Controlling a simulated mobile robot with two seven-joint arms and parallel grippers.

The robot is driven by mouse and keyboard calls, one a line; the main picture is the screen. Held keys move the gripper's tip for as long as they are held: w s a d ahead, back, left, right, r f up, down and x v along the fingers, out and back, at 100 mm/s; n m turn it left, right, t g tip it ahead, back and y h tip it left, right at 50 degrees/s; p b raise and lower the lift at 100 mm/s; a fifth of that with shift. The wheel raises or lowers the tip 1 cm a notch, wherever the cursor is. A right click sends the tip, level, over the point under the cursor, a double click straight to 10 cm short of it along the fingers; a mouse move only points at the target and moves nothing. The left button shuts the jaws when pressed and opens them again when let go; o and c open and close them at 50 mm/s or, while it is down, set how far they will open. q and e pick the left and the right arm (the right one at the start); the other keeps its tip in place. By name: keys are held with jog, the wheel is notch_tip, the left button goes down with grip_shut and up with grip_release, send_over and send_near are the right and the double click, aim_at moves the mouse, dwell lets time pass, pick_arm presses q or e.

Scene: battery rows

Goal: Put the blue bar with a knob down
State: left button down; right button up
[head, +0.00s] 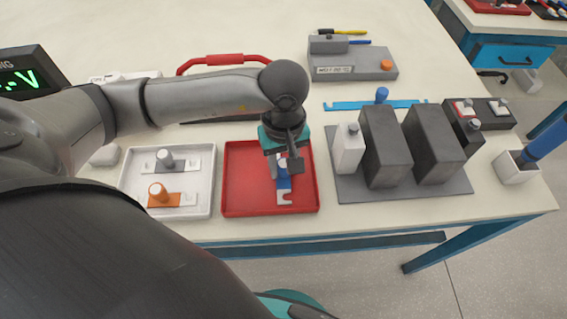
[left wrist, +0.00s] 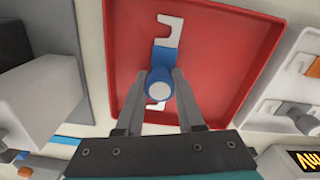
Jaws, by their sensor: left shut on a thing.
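The blue bar with a knob has a blue middle, a pale hooked end (head: 284,198) and a round blue knob with a white top (left wrist: 158,88). My left gripper (head: 284,160) points down and is shut on the knob, with one finger on each side of it in the left wrist view (left wrist: 158,98). The bar is over the floor of the red tray (head: 235,204), inside its rim. I cannot tell whether it touches the floor. The gripper hides part of the bar in the head view. My right gripper is out of view.
Left of the red tray stands a white tray (head: 128,182) with a grey-knobbed and an orange-knobbed bar. Right is a grey plate (head: 400,190) with dark blocks and a white block (head: 348,150). A long blue bar with a knob (head: 350,105) lies behind them.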

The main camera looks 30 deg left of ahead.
aim_at(283, 162)
pick_arm(q)
jog(key=shift+f, duration=0.1)
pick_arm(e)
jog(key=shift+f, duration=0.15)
pick_arm(q)
jog(key=c, duration=0.9)
grip_release()
jog(key=o, duration=0.4)
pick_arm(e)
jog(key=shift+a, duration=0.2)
pick_arm(q)
jog(key=shift+r, duration=0.35)
notch_tip(283, 162, up, 11)
jog(key=shift+f+p, duration=0.1)
jog(key=shift+p, duration=1.05)
jog(key=shift+r, duration=0.45)
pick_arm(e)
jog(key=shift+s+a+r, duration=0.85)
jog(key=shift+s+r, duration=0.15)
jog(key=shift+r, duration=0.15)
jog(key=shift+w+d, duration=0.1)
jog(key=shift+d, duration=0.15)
